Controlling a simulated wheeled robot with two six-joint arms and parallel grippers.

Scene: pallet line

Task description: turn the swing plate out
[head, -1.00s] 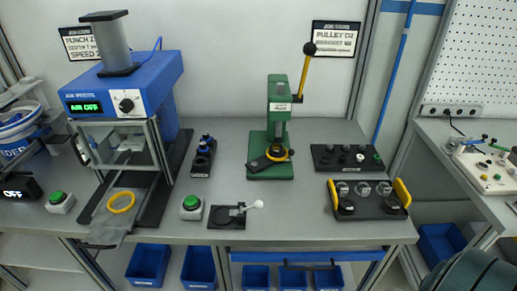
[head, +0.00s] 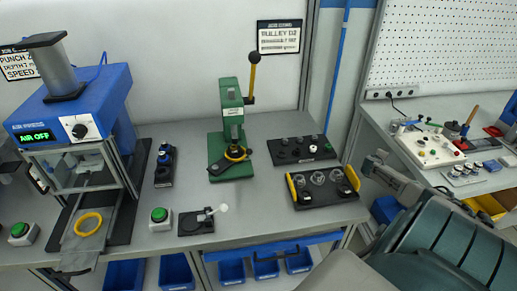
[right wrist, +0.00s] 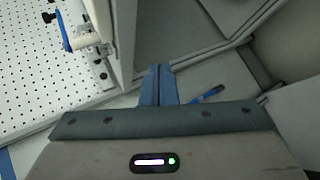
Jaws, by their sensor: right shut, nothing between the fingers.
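A green hand press (head: 230,130) with a black-knobbed yellow lever stands mid-bench. A dark plate (head: 217,165), which looks like the swing plate, sits low on the press and sticks out to the front left. A yellow ring (head: 235,154) lies at its inner end, under the ram. My right gripper (right wrist: 158,70) is shut and empty in the right wrist view, with its fingers together. My right arm reaches in from the lower right in the head view, well right of the press and apart from it. My left gripper is not in view.
A blue pneumatic press (head: 75,105) stands at the left. Right of the green press are a black tray of small parts (head: 300,150) and a black tray with yellow handles (head: 325,187). A small black fixture with a white-knobbed lever (head: 196,222) lies in front. A second bench is at right.

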